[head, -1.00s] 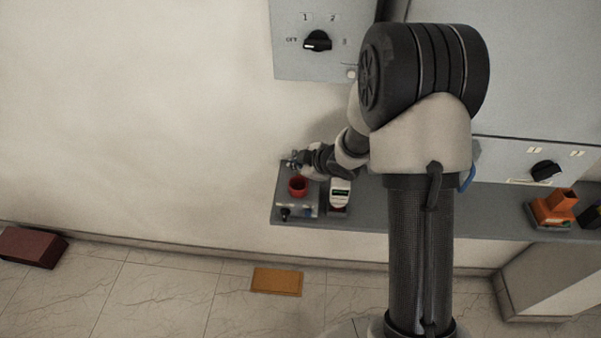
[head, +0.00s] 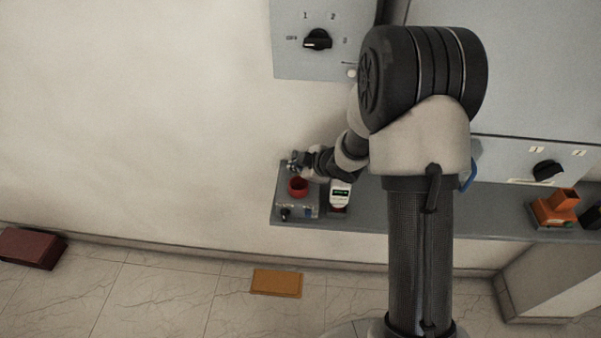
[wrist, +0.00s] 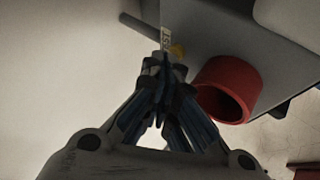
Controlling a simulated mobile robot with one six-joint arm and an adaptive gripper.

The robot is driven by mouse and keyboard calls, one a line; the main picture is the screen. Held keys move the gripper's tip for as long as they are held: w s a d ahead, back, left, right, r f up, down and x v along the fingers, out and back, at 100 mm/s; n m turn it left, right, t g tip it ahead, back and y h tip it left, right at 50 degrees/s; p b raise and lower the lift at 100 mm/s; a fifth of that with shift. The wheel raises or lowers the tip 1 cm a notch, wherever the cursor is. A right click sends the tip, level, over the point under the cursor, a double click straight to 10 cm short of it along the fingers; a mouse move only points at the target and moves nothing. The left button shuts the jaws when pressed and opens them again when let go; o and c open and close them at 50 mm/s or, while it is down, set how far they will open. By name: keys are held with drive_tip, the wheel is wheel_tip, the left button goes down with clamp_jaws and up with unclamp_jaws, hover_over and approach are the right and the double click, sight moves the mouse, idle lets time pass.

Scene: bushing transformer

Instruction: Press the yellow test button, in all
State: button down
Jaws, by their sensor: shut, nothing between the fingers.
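The yellow test button (wrist: 177,51) shows as a small yellow patch in the wrist view, just beyond my fingertips and partly hidden by them. It sits on a grey box (wrist: 215,32), beside a label of which only the last letters show. My gripper (wrist: 163,62) is shut and empty, with its tips very close to the button. I cannot tell whether they touch it. In the head view, my gripper (head: 294,163) is over the far left part of the grey box (head: 292,210), and the button cannot be made out there.
A red ring (wrist: 232,88) stands on the box right of my fingers; it also shows in the head view (head: 298,187). A white handheld meter (head: 340,194) stands on the grey shelf (head: 370,215) beside the box. An orange device (head: 555,208) is farther right.

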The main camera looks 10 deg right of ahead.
drive_tip(key=shift+f, duration=0.1)
idle(0.3)
drive_tip(key=shift+r+p, duration=0.8)
drive_tip(key=shift+r, duration=0.05)
wheel_tip(320, 180, up, 5)
drive_tip(key=p, duration=0.4)
drive_tip(key=shift+p, duration=0.35)
idle(0.3)
